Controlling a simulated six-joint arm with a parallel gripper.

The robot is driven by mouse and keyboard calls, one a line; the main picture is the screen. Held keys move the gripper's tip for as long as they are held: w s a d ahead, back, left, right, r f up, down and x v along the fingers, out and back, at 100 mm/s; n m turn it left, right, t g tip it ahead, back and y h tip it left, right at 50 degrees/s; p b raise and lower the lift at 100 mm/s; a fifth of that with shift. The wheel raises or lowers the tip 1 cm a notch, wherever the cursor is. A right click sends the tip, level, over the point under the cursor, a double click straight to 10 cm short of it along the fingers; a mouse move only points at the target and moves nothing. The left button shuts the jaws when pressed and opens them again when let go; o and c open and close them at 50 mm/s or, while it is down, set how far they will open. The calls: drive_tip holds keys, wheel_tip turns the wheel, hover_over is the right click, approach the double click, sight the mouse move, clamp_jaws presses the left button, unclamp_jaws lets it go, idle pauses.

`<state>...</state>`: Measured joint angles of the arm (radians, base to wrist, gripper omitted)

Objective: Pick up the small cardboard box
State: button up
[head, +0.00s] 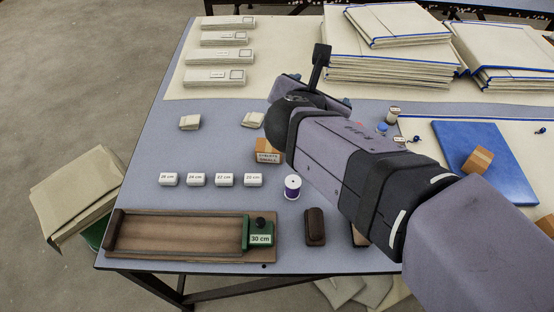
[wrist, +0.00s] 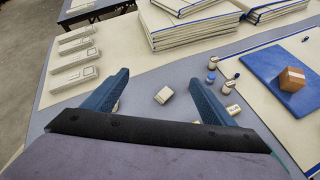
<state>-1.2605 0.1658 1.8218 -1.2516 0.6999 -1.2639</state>
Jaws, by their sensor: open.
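A small brown cardboard box (head: 478,160) sits on the blue folded cloth (head: 450,140) on the right of the table. It also shows in the wrist view (wrist: 292,79), to the right of my gripper and apart from it. Another brown box with a white label (head: 266,146) stands near the table's middle, partly hidden by my arm. A third brown piece is cut off at the right edge (head: 546,225). My gripper (wrist: 159,78) is open and empty above the table, its blue fingers spread. In the head view my arm largely hides the fingers.
A wooden tray (head: 175,235) with a green block (head: 260,232) lies at the front left, near a purple spool (head: 292,187). Tall cloth stacks (head: 390,65) stand at the back.

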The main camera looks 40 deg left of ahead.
sight(268, 148)
drive_tip(key=s+a+n+y+b, duration=0.2)
drive_tip(key=s+a+n+y, duration=0.3)
drive_tip(key=s+a, duration=0.4)
drive_tip(key=f, duration=0.6)
drive_tip(key=w+f+h, duration=0.1)
drive_tip(key=f, duration=0.6)
drive_tip(key=f+h, duration=0.1)
drive_tip(key=f, duration=0.6)
drive_tip(key=shift+w+d+n, duration=0.2)
drive_tip(key=shift+d+n, duration=0.1)
drive_tip(key=shift+d, duration=0.1)
drive_tip(key=shift+p+x, duration=0.6)
drive_tip(key=shift+x, duration=3.05)
drive_tip(key=shift+r, duration=0.1)
drive_tip(key=c, duration=1.3)
